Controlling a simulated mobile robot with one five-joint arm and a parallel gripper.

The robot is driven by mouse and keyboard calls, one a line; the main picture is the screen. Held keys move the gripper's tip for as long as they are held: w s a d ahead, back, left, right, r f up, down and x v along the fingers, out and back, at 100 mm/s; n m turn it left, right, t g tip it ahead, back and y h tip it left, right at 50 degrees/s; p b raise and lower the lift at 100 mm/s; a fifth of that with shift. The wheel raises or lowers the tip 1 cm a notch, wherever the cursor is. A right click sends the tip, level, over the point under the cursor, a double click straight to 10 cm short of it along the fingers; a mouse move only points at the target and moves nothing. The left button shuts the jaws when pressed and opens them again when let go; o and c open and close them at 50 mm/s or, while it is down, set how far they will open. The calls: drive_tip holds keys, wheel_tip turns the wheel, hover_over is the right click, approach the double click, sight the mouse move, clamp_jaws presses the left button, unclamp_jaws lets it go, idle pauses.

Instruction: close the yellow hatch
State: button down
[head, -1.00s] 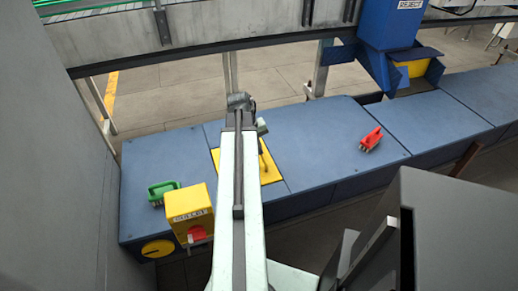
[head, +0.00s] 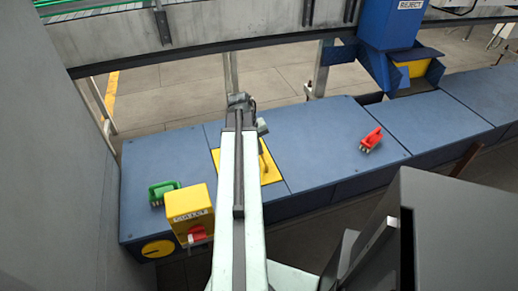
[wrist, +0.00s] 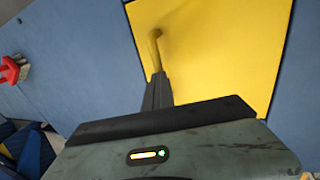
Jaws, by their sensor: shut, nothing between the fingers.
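The yellow hatch (head: 272,175) is a flat panel in the blue counter, partly hidden behind my arm in the head view. It looks level with the counter, but I cannot tell whether it is fully flush. In the wrist view the hatch (wrist: 215,50) fills the upper middle, with its upright yellow handle (wrist: 154,48) near its left side. My gripper (wrist: 157,80) is shut and empty, its fingertips at the lower end of the handle in the picture. I cannot tell whether they touch it. In the head view the fingers are hidden behind my arm.
On the blue counter (head: 330,135) stand a red-handled brush-like thing (head: 371,139) to the right and a green one (head: 160,192) to the left. A yellow box with a red knob (head: 190,203) stands at the front left. A blue reject chute (head: 388,30) stands at the back right.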

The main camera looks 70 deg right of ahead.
drive_tip(key=c, duration=1.5)
unclamp_jaws()
drive_tip(key=shift+o, duration=0.2)
drive_tip(key=shift+r, duration=0.1)
drive_tip(key=p+v, duration=0.7)
drive_tip(key=shift+r, duration=0.3)
drive_tip(key=shift+w+a, duration=0.1)
drive_tip(key=shift+w, duration=0.05)
